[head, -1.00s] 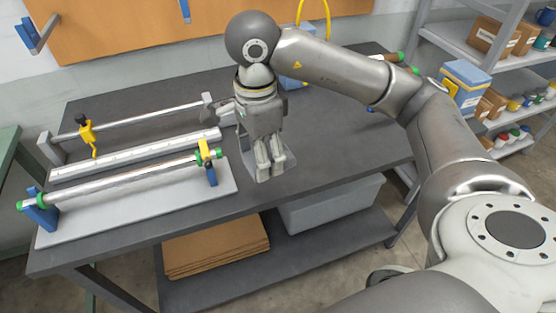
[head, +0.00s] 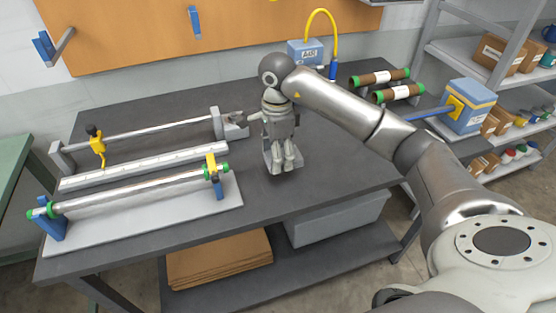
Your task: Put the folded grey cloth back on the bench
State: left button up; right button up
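My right gripper (head: 283,168) points down over the middle of the bench (head: 340,160), its fingertips low and close together. A small flat light-grey piece (head: 268,158), perhaps the folded grey cloth, shows at the fingers and is mostly hidden by them. I cannot tell whether it is held or lies on the bench top. My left gripper is not in view.
Left on the bench stand a long roller on blue supports (head: 130,188) and a rail fixture (head: 150,125). Green-ended rollers (head: 398,92) and a blue box (head: 305,50) stand at the back. A shelf (head: 450,60) is at right. The bench's front right is clear.

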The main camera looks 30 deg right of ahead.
jog(key=shift+w+d+f, duration=0.15)
jog(key=shift+f, duration=0.15)
jog(key=f+p, duration=0.1)
jog(key=f, duration=0.2)
jog(key=shift+w+d+p, duration=0.15)
jog(key=shift+w+p, duration=0.05)
jog(key=shift+p, duration=0.15)
jog(key=shift+f, duration=0.35)
jog(key=shift+f, duration=0.15)
jog(key=o, duration=1)
